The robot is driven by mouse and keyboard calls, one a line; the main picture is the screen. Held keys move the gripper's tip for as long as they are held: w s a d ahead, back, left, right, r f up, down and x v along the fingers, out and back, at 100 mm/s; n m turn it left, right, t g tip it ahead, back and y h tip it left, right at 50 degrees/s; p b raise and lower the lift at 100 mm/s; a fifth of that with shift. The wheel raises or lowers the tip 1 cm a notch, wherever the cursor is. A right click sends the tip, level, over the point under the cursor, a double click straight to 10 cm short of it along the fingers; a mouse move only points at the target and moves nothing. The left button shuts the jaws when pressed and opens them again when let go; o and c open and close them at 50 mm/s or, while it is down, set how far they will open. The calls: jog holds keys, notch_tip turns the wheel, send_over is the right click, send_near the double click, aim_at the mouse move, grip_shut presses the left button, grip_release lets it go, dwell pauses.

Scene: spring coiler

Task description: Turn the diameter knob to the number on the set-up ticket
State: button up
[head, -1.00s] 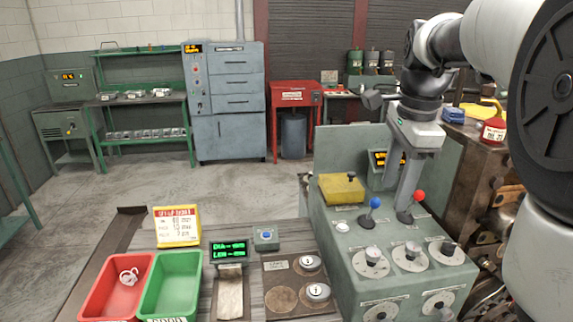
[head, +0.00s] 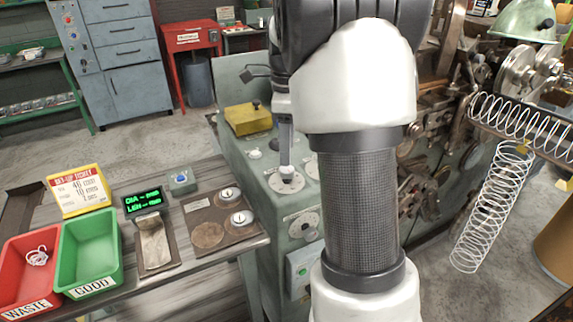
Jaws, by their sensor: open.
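The set-up ticket (head: 80,190) is a yellow stand with a white card on the bench at left. Its lines seem to start with 40, 10 and 1; the small words are hard to read. The console's upper row of round white dials shows a left knob dial (head: 286,181) and part of a second dial (head: 313,169); a lower dial (head: 303,225) is on the front face. Their labels and pointers are too small to read. My gripper (head: 286,160) is open, pointing down right over the left upper knob. I cannot tell whether its fingers straddle or touch it. My arm hides the console's right part.
A green-lit DIA/LEN display (head: 143,199), a red waste bin (head: 28,275), a green good bin (head: 90,255) and a plate with round gauges (head: 222,220) are on the bench. A yellow block (head: 247,119) sits on the console. Coil springs (head: 493,205) hang at right.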

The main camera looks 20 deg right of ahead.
aim_at(287, 169)
jog(key=shift+f, duration=2.65)
jog(key=c, duration=1)
jog(key=shift+c, duration=0.2)
